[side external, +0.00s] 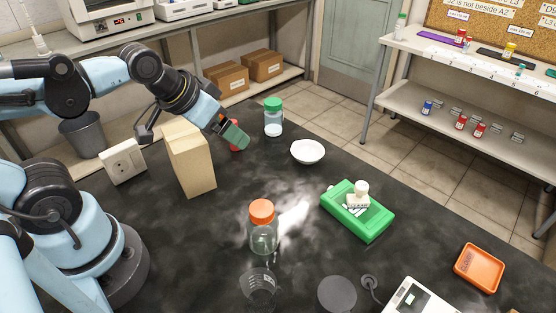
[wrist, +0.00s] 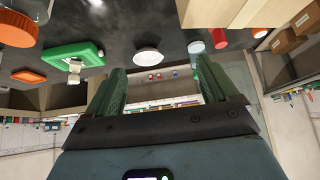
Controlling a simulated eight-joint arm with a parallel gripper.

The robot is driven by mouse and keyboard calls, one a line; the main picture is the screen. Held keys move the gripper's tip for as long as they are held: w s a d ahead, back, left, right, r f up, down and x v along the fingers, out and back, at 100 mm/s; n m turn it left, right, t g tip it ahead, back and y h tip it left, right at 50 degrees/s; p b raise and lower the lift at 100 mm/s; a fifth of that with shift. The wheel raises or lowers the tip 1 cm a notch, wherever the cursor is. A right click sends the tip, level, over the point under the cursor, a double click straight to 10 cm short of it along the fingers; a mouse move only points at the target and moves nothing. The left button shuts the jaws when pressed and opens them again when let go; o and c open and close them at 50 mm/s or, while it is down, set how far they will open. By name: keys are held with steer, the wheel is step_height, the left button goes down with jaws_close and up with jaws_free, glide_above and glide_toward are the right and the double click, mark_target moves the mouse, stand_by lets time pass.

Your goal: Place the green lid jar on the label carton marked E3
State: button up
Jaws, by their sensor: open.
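The green lid jar (side external: 273,117) stands upright on the dark bench, a clear jar with white contents. A green-lidded shape (wrist: 196,47), likely this jar, shows upside down in the wrist view. My gripper (side external: 238,138) is tilted down, left of the jar and apart from it. Its green fingers (wrist: 158,84) are open with nothing between them. Two brown cartons with white labels, a left one (side external: 227,79) and a right one (side external: 263,65), sit on the low back shelf. Their markings are too small to read, so I cannot tell which is E3.
A tall tan block (side external: 190,160) stands beside my arm. A red object (side external: 235,148) is partly hidden behind my gripper. A white dish (side external: 307,151), green case (side external: 358,212), orange-lidded bottle (side external: 262,230) and orange tray (side external: 479,268) are on the bench.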

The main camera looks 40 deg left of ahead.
steer(key=w+a+r+m+g, duration=0.2)
steer(key=w+r+m, duration=0.1)
steer(key=w+r, duration=0.25)
steer(key=m+g, duration=0.5)
steer(key=m, duration=0.2)
glide_above(274, 102)
steer(key=f, duration=0.3)
steer(key=shift+s+d+f, duration=0.1)
steer(key=shift+s+d, duration=0.05)
steer(key=shift+s, duration=0.05)
steer(key=shift+w+f+m, duration=0.15)
steer(key=shift+f+m, duration=0.25)
steer(key=shift+f, duration=0.05)
step_height(274, 102, down, 6)
steer(key=shift+f, duration=0.1)
steer(key=shift+w+a+f, duration=0.1)
steer(key=shift+a+f, duration=0.1)
steer(key=shift+f, duration=1.2)
steer(key=shift+a+f, duration=0.15)
steer(key=shift+f, duration=1.2)
steer(key=c, duration=1.4)
